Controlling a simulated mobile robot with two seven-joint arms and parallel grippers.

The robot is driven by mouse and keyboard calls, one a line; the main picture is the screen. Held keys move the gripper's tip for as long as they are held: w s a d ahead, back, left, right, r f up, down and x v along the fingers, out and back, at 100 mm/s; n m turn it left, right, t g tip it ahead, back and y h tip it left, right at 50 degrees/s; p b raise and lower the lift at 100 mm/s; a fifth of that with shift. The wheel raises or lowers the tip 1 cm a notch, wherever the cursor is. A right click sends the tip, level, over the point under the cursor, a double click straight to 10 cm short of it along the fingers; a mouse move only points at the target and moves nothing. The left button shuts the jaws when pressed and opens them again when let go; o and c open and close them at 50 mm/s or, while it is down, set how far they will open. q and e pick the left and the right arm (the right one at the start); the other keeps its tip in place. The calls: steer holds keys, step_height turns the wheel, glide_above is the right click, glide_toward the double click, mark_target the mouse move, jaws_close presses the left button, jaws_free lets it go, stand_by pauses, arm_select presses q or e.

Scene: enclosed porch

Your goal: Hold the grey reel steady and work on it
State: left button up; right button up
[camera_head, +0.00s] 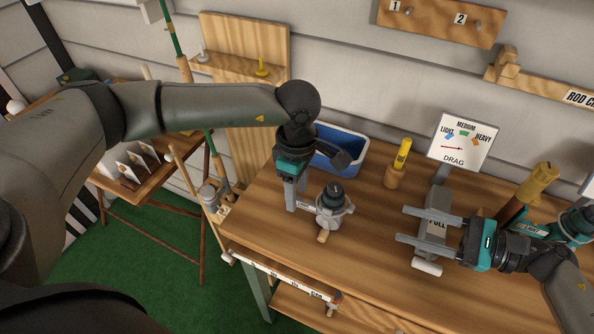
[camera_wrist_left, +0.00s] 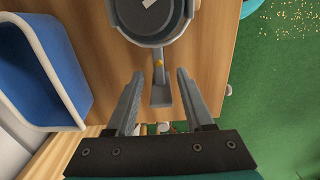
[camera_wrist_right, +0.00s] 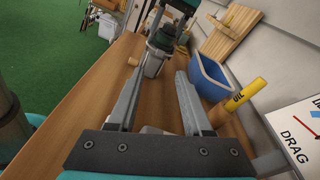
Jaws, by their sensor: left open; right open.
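The grey reel (camera_head: 333,205) stands on the wooden workbench, with a dark teal top and a wooden knob at its front. My left gripper (camera_head: 297,207) points down just left of the reel, open. In the left wrist view the reel (camera_wrist_left: 152,22) is at the top, and its grey foot (camera_wrist_left: 160,88) reaches down between the two open fingers without visible contact. My right gripper (camera_head: 412,226) is open at the right of the bench, apart from the reel, beside a grey labelled block (camera_head: 437,222). In the right wrist view the reel (camera_wrist_right: 154,64) lies ahead beyond its fingers.
A blue bin (camera_head: 342,148) stands behind the reel. A yellow oil bottle (camera_head: 402,155) stands in a wooden holder. A drag sign (camera_head: 462,142) is at the back. A white roll (camera_head: 427,267) lies near my right gripper. The bench front between the grippers is clear.

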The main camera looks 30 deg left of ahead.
arm_select(q)
steer(key=shift+f, duration=1.6)
jaws_close()
stand_by(1.1)
